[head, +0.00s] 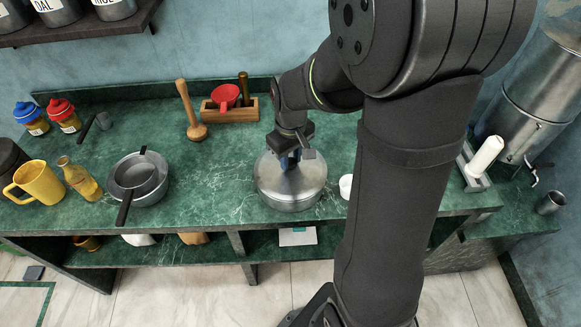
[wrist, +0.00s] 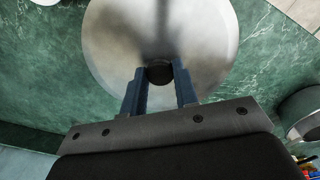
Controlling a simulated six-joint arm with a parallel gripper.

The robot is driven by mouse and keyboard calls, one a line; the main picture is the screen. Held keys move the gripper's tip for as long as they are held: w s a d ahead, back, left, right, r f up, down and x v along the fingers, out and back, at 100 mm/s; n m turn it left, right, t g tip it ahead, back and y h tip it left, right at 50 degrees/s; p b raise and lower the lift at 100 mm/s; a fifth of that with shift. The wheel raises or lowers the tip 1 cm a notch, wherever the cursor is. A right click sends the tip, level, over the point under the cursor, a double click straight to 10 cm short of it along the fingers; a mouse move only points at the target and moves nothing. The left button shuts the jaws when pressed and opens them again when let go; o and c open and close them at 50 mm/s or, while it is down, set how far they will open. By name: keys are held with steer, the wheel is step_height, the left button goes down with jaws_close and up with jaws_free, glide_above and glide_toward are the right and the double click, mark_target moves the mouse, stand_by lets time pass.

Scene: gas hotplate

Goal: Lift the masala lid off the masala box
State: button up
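The masala box (head: 291,206) is a round, shallow steel container on the green marble counter. The steel masala lid (head: 305,178) sits on top of it, with no gap visible between them. In the wrist view the lid (wrist: 210,40) fills the upper middle as a round disc, with a dark knob (wrist: 159,72) near its centre. My gripper (head: 290,160) is above the lid, pointing down. In the wrist view its two blue fingers (wrist: 160,75) stand on either side of the knob, with no clear gap to it. The box is hidden below the lid in the wrist view.
A steel pot (head: 152,195) with a dark-handled pan stands left. A wooden masher (head: 192,115) and a wooden holder (head: 238,110) with a red scoop (head: 224,95) stand behind. A small white object (head: 346,186) is close on the right. Above the lid is only my arm.

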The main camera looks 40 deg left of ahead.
mark_target(292, 162)
steer(key=shift+r, duration=0.15)
step_height(292, 162, up, 4)
steer(key=shift+w+d+r, duration=0.1)
steer(key=shift+d+r, duration=0.05)
steer(key=w+d+r, duration=0.4)
steer(key=d+r, duration=0.5)
steer(key=d, duration=0.1)
steer(key=shift+w+d+r, duration=0.15)
steer(key=shift+w+r, duration=0.05)
steer(key=shift+w, duration=0.15)
stand_by(0.4)
